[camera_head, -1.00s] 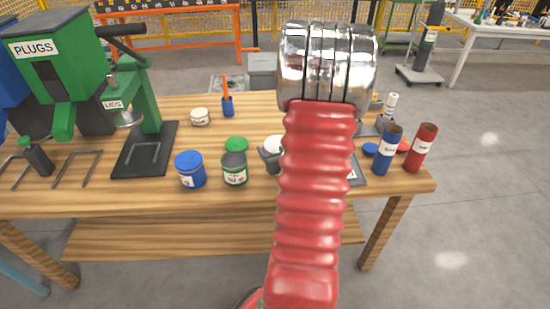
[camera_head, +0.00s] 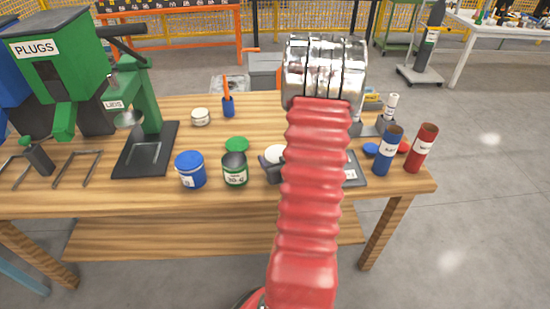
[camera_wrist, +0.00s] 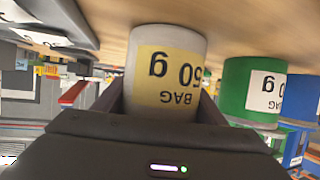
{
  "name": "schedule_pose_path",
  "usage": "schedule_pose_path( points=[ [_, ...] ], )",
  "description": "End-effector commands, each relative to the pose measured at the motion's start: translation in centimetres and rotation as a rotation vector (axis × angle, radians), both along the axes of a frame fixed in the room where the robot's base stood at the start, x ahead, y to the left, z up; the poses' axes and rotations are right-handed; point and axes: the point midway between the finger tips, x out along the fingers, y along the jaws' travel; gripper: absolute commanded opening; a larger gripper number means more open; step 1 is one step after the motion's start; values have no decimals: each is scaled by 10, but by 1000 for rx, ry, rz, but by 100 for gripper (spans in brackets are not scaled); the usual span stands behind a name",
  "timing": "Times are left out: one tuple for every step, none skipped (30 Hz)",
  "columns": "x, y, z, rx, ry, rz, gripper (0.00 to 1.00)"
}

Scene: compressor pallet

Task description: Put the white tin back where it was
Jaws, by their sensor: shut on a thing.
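The white tin (camera_wrist: 167,68) has a yellow label reading "BAG" and "50 g" and fills the middle of the wrist view, which is upside down. My gripper (camera_wrist: 160,100) is shut on it, with a dark finger on each side. In the head view the tin's white top (camera_head: 272,154) shows just left of my red arm, right of the green tin (camera_head: 235,170). The arm hides much of the tin and gripper there. The tin's base is at or very near the wooden tabletop; I cannot tell if it touches.
A blue tin (camera_head: 190,170) stands left of the green one, with a green lid (camera_head: 237,144) behind. A small white jar (camera_head: 200,117) and a blue pen cup (camera_head: 228,106) stand farther back. Blue (camera_head: 388,152) and red (camera_head: 421,148) tubes stand at right. The tabletop's front middle is clear.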

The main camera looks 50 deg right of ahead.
Motion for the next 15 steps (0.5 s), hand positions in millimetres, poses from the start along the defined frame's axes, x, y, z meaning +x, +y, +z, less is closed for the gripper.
schedule_pose_path(
  points=[
    [0,0,0,0,0,0,38],
    [0,0,0,0,0,0,38],
    [0,0,0,0,0,0,38],
    [0,0,-1,0,0,-1,38],
    [-1,-1,-2,0,0,-1,38],
    [-1,-1,-2,1,1,-1,65],
    [-1,-1,-2,0,0,-1,67],
    [-1,-1,-2,0,0,-1,70],
    [-1,-1,-2,0,0,-1,72],
    [-1,-1,-2,1,1,-1,74],
    [-1,-1,-2,1,1,-1,77],
    [-1,-1,-2,1,1,-1,79],
    [-1,-1,-2,1,1,-1,81],
    [-1,-1,-2,1,1,-1,83],
    [-1,-1,-2,1,1,-1,83]
  ],
)
